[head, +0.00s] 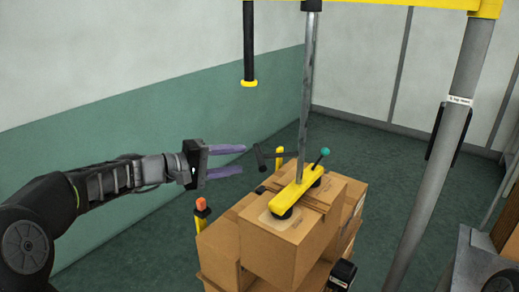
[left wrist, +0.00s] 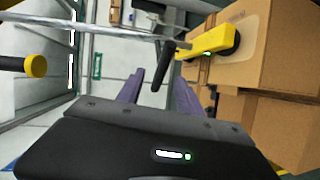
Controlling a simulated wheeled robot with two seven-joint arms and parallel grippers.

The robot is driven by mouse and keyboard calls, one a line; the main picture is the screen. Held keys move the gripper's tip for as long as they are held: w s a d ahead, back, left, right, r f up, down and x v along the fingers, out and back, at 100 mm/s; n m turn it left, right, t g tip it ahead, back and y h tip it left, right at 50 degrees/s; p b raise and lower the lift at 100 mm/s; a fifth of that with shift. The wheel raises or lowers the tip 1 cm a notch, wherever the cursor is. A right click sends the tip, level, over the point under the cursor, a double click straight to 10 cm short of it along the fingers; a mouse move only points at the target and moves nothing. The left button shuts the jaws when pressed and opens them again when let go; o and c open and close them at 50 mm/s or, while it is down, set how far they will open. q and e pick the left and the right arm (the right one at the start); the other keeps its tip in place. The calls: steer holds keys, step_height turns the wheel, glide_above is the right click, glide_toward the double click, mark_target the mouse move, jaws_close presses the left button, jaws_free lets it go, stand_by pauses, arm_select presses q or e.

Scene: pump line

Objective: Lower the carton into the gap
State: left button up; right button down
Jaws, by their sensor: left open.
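The carton (head: 279,249) is a brown box under a yellow lifter bar (head: 297,194) with dark suction cups on its top. Other cartons stand close around it; I cannot tell whether it hangs or rests, and the gap under it is hidden. A black handle (head: 261,160) sticks out left from the lifter. My left gripper (head: 239,160) is open, its purple fingers pointing at the handle. In the left wrist view the handle (left wrist: 162,68) shows between and beyond the fingertips, and nothing is gripped. The lifter bar (left wrist: 208,41) is to its right. My right gripper is not seen.
A grey lift tube (head: 308,95) rises from the lifter. A teal-knobbed lever (head: 323,154) stands on the bar. A black hanging rod (head: 249,45) is above. A yellow post with an orange top (head: 201,211) stands left of the cartons. A grey column (head: 443,150) is at right.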

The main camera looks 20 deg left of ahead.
mark_target(256, 156)
arm_select(q)
steer(key=shift+m, duration=0.3)
steer(key=x, duration=0.2)
steer(key=p+x, duration=0.1)
steer(key=x, duration=0.2)
steer(key=p+x, duration=0.1)
steer(key=x, duration=0.1)
steer(key=shift+w+f, duration=0.25)
steer(key=shift+w, duration=0.25)
steer(key=shift+w+d+f+p, duration=0.1)
steer(key=shift+w+d+p, duration=0.1)
steer(key=shift+w+p, duration=0.1)
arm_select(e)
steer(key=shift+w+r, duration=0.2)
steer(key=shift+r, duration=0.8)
arm_select(q)
steer(key=shift+c, duration=0.2)
steer(key=shift+s, duration=0.1)
jaws_close()
